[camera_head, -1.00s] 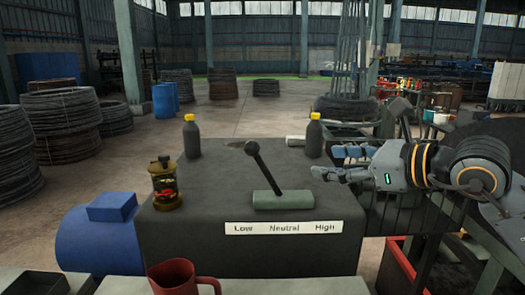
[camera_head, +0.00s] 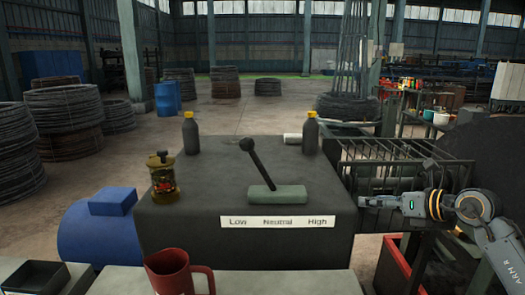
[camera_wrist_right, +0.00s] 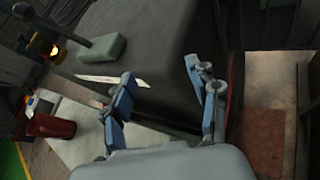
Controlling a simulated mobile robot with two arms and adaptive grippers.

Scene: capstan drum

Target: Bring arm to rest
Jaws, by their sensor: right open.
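My right gripper (camera_head: 372,202) is at the right of the dark machine housing (camera_head: 190,230) in the head view, low beside its front right corner. Its two blue-grey fingers (camera_wrist_right: 160,95) stand apart and empty in the right wrist view. The lever (camera_head: 258,165) rises from a grey-green base (camera_head: 277,194) on top of the housing and leans to the left. The gripper is clear of the lever. A label strip reading Low, Neutral, High (camera_head: 276,222) is below the lever. My left gripper is not in view.
Two dark bottles with yellow caps (camera_head: 191,135) (camera_head: 310,135) and a brass lantern (camera_head: 163,178) stand on the housing. A red mug (camera_head: 172,272) stands at the front on a pale bench (camera_head: 250,281). A metal cage (camera_head: 400,165) and red frame (camera_head: 395,268) are near the right arm.

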